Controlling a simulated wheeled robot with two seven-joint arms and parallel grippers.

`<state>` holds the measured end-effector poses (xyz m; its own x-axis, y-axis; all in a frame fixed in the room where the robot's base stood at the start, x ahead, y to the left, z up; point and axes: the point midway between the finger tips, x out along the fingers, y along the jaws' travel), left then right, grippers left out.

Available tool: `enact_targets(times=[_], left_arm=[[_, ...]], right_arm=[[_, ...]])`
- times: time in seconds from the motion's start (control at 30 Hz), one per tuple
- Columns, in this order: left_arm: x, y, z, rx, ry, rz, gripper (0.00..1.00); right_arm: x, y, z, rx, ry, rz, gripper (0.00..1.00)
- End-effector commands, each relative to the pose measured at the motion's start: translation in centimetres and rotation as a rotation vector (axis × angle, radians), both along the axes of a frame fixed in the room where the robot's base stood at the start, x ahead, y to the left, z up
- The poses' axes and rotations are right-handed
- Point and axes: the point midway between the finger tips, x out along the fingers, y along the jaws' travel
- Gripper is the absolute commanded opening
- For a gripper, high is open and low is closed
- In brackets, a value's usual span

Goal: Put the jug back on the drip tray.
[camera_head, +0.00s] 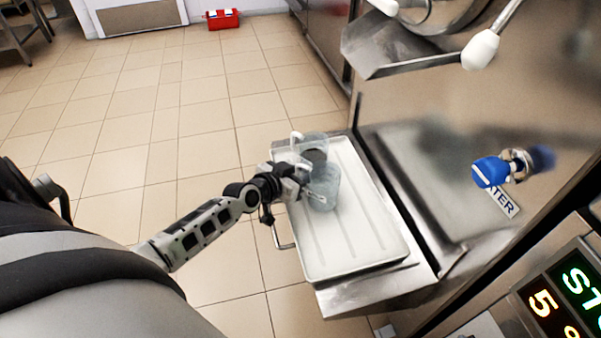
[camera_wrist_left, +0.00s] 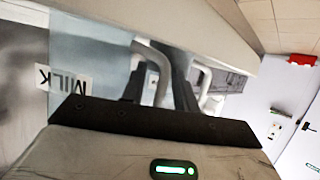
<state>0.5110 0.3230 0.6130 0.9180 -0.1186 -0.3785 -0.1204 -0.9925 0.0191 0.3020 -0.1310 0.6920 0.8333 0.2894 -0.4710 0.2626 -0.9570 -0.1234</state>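Two clear jugs with pale handles are at the far left part of the white tray. The nearer jug (camera_head: 323,188) has a bluish tint; the farther jug (camera_head: 314,146) is just behind it. In the left wrist view a bluish jug (camera_wrist_left: 95,50) carries a MILK label, and two pale handles show side by side. My left gripper (camera_head: 299,177) is at the left side of the nearer jug. Its dark fingers (camera_wrist_left: 163,80) look apart, with a pale handle between them; no firm hold shows. Whether the nearer jug touches the tray is unclear. My right gripper is out of view.
The white ribbed tray (camera_head: 345,250) lies on a metal shelf beside the machine; its near part is bare. A blue tap (camera_head: 490,171), a steel chute (camera_head: 385,50) and a lit display (camera_head: 565,305) are at right. A red box (camera_head: 222,20) stands far back on open tiled floor.

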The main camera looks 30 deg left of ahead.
Motion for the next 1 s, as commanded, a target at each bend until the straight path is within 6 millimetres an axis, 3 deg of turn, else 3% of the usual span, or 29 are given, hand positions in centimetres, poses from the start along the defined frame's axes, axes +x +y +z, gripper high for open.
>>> enact_targets(times=[0.37,0.8,1.0], left_arm=[[-0.5,0.0,0.4,0.001,0.001,0.0,0.31],[-8.3,1.0,3.6,0.002,0.004,-0.003,0.31],[-10.5,1.3,4.5,0.0,0.001,-0.002,0.31]], right_arm=[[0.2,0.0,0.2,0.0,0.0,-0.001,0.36],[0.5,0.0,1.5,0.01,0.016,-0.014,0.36],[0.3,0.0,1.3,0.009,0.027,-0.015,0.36]])
